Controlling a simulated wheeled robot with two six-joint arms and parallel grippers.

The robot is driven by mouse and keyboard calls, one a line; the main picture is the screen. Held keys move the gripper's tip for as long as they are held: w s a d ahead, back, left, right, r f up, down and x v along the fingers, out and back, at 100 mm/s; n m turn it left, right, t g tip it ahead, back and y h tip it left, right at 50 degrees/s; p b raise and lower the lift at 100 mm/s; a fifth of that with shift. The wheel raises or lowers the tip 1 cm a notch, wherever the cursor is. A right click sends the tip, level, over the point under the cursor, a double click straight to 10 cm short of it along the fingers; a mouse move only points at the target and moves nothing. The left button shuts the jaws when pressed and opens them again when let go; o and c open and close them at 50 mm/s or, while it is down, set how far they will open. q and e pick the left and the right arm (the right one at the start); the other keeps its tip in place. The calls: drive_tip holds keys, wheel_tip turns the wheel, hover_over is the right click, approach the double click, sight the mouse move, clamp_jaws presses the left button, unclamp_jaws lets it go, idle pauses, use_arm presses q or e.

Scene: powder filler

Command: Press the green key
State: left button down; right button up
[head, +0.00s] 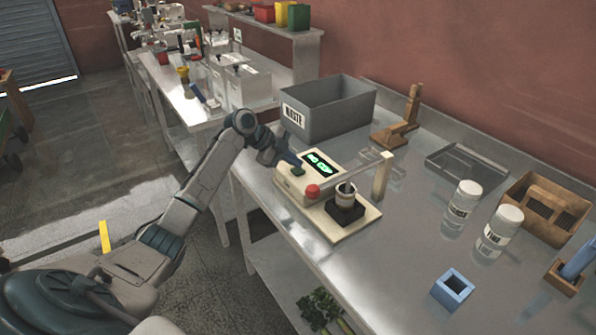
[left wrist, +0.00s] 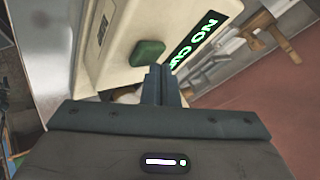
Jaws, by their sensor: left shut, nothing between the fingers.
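The powder filler (head: 290,186) is a cream machine near the left edge of the metal table. Its green key (left wrist: 147,53) is a rounded dark-green block beside the lit display (left wrist: 195,38), which shows part of the words "NO CU". In the head view the key (head: 297,171) sits left of the display (head: 321,163). My left gripper (head: 291,158) is shut and empty over the machine's back left part. In the left wrist view its fingertips (left wrist: 161,72) are close by the key's edge; I cannot tell if they touch it. My right gripper is not in view.
A red knob (head: 312,191) and a dark cup holder (head: 345,214) with a cup are on the machine's front. A grey waste bin (head: 345,107) stands behind. Two white jars (head: 463,203), a blue block (head: 453,289) and wooden racks (head: 545,207) are at the right.

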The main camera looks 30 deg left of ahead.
sight(294, 170)
use_arm(q)
drive_tip(key=shift+f+b, duration=0.35)
drive_tip(key=shift+f, duration=0.05)
idle(0.5)
drive_tip(key=shift+r, duration=0.15)
drive_tip(key=shift+r+p, duration=0.45)
drive_tip(key=shift+r, duration=0.25)
drive_tip(key=shift+r, duration=0.15)
drive_tip(key=shift+r+p, duration=1.45)
drive_tip(key=shift+r, duration=0.95)
drive_tip(key=shift+f, duration=0.1)
